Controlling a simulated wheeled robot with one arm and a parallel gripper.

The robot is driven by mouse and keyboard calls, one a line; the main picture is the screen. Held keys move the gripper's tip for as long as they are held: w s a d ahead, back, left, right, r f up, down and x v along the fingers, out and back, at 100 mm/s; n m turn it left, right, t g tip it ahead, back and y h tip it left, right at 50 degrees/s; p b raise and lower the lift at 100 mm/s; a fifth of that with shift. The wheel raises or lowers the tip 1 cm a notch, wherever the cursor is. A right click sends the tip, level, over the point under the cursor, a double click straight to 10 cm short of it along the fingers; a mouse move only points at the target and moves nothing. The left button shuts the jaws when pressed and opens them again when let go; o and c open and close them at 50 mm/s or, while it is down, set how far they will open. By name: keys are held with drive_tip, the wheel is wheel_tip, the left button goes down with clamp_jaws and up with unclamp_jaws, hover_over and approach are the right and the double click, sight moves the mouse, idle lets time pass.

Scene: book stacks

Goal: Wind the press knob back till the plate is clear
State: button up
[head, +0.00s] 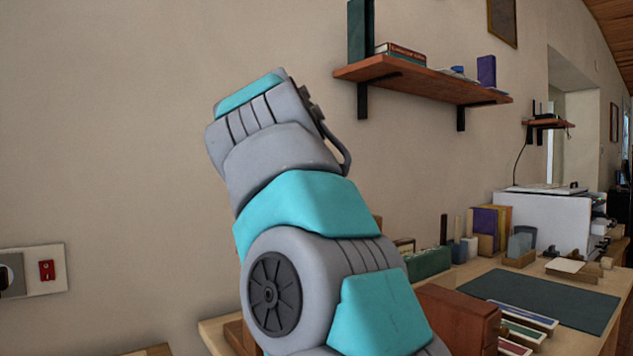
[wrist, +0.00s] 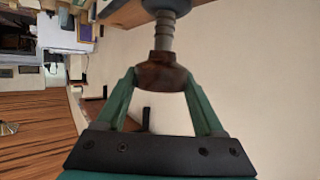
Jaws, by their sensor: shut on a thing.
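The brown wooden press knob (wrist: 162,72) is in the upper middle of the wrist view. A grey metal screw (wrist: 165,37) runs from it to a rounded blue-grey part (wrist: 166,5) cut off by the top edge. My gripper (wrist: 162,82) has its two green fingers on either side of the knob, shut on it. I cannot make out the press plate in either view. In the head view my own arm fills the middle, and the gripper and knob do not show.
In the head view a desk (head: 590,283) at the right carries a dark green mat (head: 545,300), a reddish-brown wooden box (head: 458,315), and books and stationery. A wall shelf (head: 425,78) holds books above. The wall at the left is bare apart from a switch panel (head: 47,272).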

drive_tip(key=n+y, duration=0.2)
drive_tip(key=y, duration=0.1)
drive_tip(key=shift+d+n, duration=0.15)
drive_tip(key=shift+n, duration=0.15)
drive_tip(key=n+y+p, duration=0.3)
drive_tip(key=y, duration=0.1)
drive_tip(key=shift+r, duration=0.25)
drive_tip(key=n+y, duration=0.1)
drive_tip(key=n+g+y+p, duration=0.1)
drive_tip(key=n+y+p, duration=0.1)
drive_tip(key=n+y, duration=0.1)
drive_tip(key=shift+a+f, duration=0.2)
drive_tip(key=shift+f, duration=0.05)
drive_tip(key=shift+f+n+g+y, duration=0.15)
drive_tip(key=shift+n+g+y, duration=0.15)
drive_tip(key=shift+n+g, duration=0.1)
drive_tip(key=shift+n+g+y, duration=0.6)
drive_tip(key=shift+n+y, duration=0.2)
drive_tip(key=shift+f+n+g+y, duration=0.15)
drive_tip(key=shift+n+g+y, duration=0.75)
drive_tip(key=shift+n+g, duration=0.2)
